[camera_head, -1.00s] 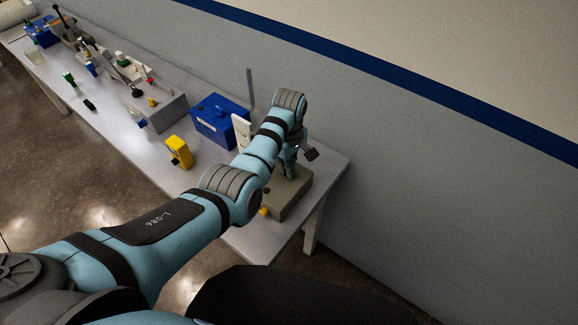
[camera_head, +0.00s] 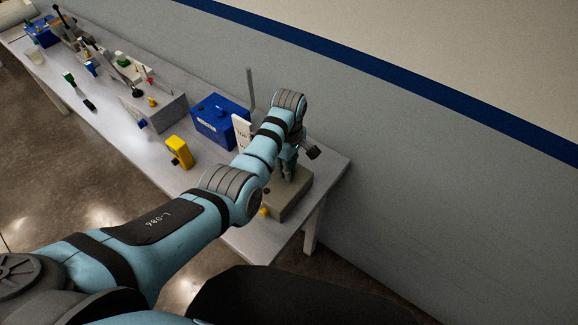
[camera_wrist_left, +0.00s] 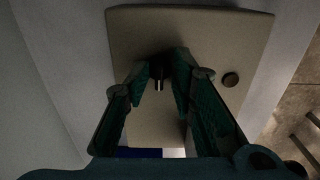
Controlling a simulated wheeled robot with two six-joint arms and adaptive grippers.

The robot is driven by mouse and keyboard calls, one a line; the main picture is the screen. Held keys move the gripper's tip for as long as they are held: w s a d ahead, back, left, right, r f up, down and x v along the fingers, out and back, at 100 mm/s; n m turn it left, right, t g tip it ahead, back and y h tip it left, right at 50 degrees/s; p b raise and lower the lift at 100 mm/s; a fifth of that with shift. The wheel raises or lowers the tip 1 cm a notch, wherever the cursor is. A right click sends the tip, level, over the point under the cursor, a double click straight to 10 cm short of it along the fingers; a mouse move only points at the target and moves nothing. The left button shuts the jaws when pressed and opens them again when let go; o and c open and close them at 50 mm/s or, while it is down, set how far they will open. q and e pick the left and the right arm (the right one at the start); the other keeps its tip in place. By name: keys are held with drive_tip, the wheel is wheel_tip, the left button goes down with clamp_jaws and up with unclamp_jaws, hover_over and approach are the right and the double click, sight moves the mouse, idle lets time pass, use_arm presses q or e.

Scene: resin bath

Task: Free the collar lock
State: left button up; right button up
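A beige-grey block fixture (camera_head: 293,202) sits at the near right end of the bench; it fills the middle of the left wrist view (camera_wrist_left: 215,40). A small dark pin or collar with a bright shaft (camera_wrist_left: 160,82) stands on its face. My left gripper (camera_wrist_left: 166,66) has its green-padded fingertips on either side of this pin, close to it. I cannot tell whether they press on it or leave a small gap. In the head view my left gripper (camera_head: 289,172) is over the block, partly hidden by my own wrist. My right gripper is not in view.
A dark round button (camera_wrist_left: 231,80) is on the block, and a yellow knob (camera_head: 264,211) is at its front. A blue box (camera_head: 218,122), a white sign (camera_head: 241,132) and a yellow device (camera_head: 180,152) stand to the left. The wall is behind the bench (camera_head: 225,177).

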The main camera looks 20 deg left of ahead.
use_arm(q)
drive_tip(key=shift+f, duration=0.1)
drive_tip(key=shift+w+r, duration=0.1)
drive_tip(key=shift+r, duration=0.1)
wheel_tip(320, 180, up, 7)
drive_tip(key=shift+r, duration=0.1)
idle(0.5)
